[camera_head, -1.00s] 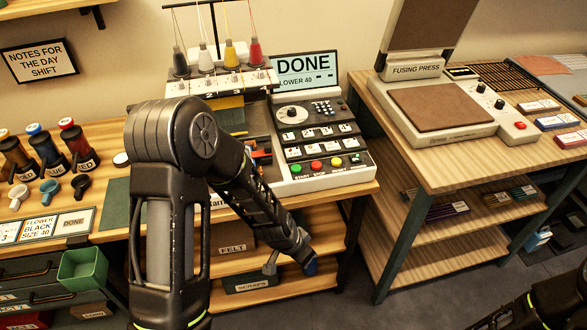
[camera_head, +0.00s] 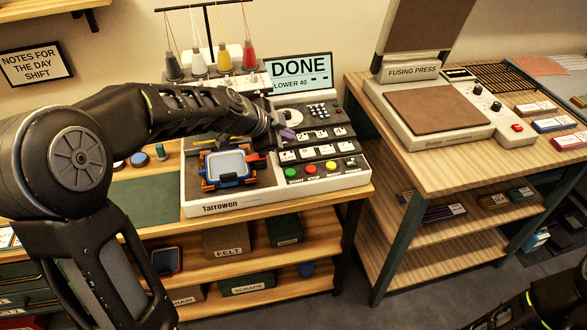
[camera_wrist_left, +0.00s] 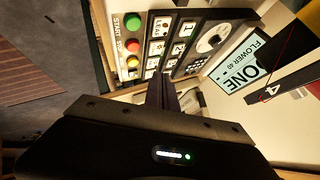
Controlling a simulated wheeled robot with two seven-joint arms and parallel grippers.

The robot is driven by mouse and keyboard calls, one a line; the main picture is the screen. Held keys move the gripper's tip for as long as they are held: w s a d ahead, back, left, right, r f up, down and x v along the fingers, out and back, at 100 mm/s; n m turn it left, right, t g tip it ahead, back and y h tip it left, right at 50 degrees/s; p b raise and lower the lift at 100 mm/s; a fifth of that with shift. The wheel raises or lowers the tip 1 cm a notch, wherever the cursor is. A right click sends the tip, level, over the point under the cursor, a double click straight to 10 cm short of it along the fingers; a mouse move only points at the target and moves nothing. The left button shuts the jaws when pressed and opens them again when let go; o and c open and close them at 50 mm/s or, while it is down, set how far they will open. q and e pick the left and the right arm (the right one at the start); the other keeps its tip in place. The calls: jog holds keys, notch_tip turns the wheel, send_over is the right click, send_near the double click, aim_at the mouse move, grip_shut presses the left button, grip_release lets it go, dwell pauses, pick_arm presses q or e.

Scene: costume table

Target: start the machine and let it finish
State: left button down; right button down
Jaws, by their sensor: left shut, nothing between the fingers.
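A blue and orange hoop (camera_head: 228,167) with pale cloth sits on the machine's left part.
Thread cones (camera_head: 222,63) stand behind my left arm. The fusing press (camera_head: 435,110) is on the separate right-hand table, across a gap. A green mat (camera_head: 145,203) lies left of the machine. Bins with felt (camera_head: 228,243) and scraps (camera_head: 246,283) are on shelves below.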

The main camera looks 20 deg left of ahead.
pick_arm(q)
jog(key=shift+f, duration=0.2)
jog(key=b, duration=0.7)
send_over(288, 174)
notch_tip(288, 174, down, 8)
jog(key=shift+a+r, duration=0.1)
jog(key=shift+r, duration=0.1)
jog(key=shift+f+b, duration=0.45)
jog(key=shift+f, duration=0.05)
dwell(1.3)
jog(key=shift+f+b, duration=0.4)
jog(key=shift+b, duration=0.3)
